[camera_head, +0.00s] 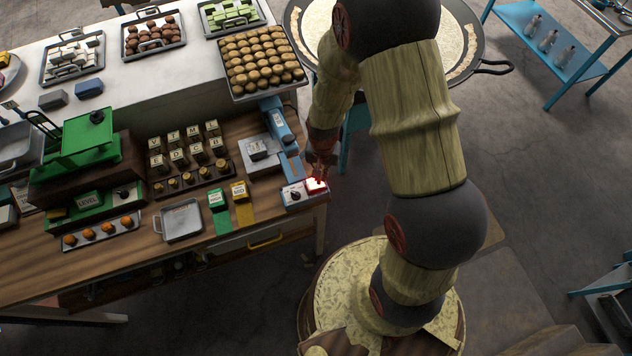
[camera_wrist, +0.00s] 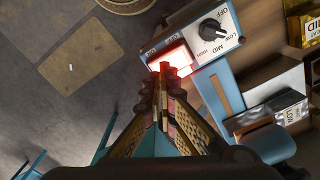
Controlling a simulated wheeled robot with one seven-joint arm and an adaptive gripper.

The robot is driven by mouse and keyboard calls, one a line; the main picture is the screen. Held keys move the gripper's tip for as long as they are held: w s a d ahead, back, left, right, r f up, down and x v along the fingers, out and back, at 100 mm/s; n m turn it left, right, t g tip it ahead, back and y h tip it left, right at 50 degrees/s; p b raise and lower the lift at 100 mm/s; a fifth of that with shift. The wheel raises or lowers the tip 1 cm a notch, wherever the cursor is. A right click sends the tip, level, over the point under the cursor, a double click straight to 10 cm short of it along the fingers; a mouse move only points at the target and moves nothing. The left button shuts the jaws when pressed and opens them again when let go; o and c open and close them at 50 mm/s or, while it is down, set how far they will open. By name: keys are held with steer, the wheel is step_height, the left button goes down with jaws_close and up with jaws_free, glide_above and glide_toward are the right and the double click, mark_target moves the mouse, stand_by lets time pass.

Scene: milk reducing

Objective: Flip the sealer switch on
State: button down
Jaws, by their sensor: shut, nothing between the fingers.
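The sealer (camera_head: 281,128) is a blue machine at the right end of the wooden bench. Its control box (camera_head: 293,196) at the front edge carries a black dial and a rocker switch (camera_head: 317,185). The switch glows bright red, and it also shows in the wrist view (camera_wrist: 180,57). The dial (camera_wrist: 212,28) sits beside it, with OFF, LOW and MID marked around it. My gripper (camera_wrist: 163,70) is shut and empty, its fingertips right at the near edge of the lit switch. I cannot tell whether they touch it. In the head view my gripper (camera_head: 320,168) partly covers the area behind the switch.
A small grey tray (camera_head: 181,221) lies farther left. A tray of round brown pieces (camera_head: 262,62) is behind the sealer.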

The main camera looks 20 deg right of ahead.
mark_target(322, 185)
steer(key=shift+r+p, duration=1.2)
steer(key=shift+r, duration=0.85)
steer(key=shift+s+n, duration=0.3)
steer(key=shift+s, duration=0.05)
steer(key=s+r+n+t+b, duration=0.5)
steer(key=s+r+b, duration=0.7)
steer(key=b, duration=1.3)
steer(key=shift+s+r+t, duration=0.3)
steer(key=shift+s, duration=0.3)
